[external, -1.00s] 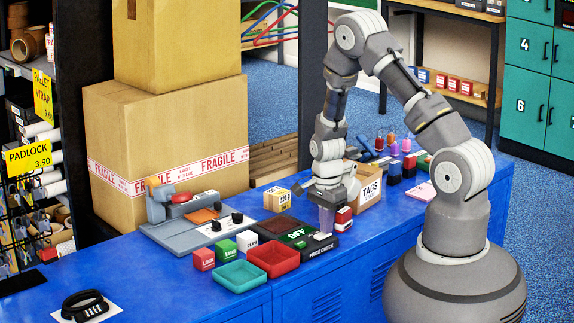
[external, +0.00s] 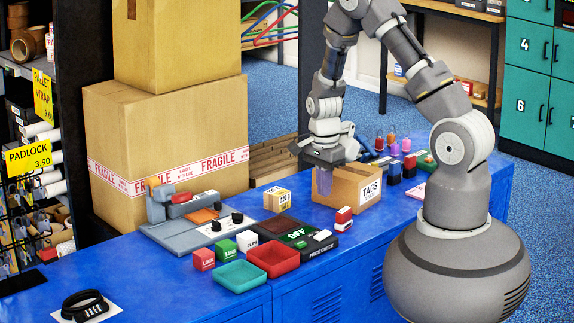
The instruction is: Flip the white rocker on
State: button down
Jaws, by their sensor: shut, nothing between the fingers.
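The white rocker (external: 322,235) sits on the right part of the dark price-check unit (external: 318,250), on the blue counter. The unit's green-lit display (external: 294,233) reads OFF. The rocker's tilt is too small to tell. My gripper (external: 323,194) points down with its fingers together, empty. It is above and behind the rocker, apart from it, in front of the TAGS carton in the picture.
The open TAGS carton (external: 340,200) and a red-and-white block (external: 343,217) stand close to the unit. A red tray (external: 271,272) and a green tray (external: 238,287) lie at front left. A grey scale-like device (external: 190,240) is further left.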

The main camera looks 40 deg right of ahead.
aim_at(326, 232)
notch_tip(326, 232, up, 3)
jog(key=shift+r+p, duration=0.1)
jog(key=shift+p, duration=0.25)
jog(key=m+p, duration=0.1)
jog(key=m, duration=0.5)
jog(key=m+h, duration=0.1)
jog(key=m, duration=0.5)
jog(key=a+m+p, duration=0.1)
jog(key=m, duration=0.5)
jog(key=shift+w+p, duration=0.15)
jog(key=shift+p, duration=0.2)
jog(key=f+b, duration=0.2)
jog(key=f, duration=0.2)
jog(key=d+f+b, duration=0.1)
jog(key=f+b, duration=0.2)
jog(key=f, duration=0.2)
jog(key=d+f+b, duration=0.1)
jog(key=f+b, duration=0.1)
jog(key=f, duration=0.3)
jog(key=shift+r, duration=0.1)
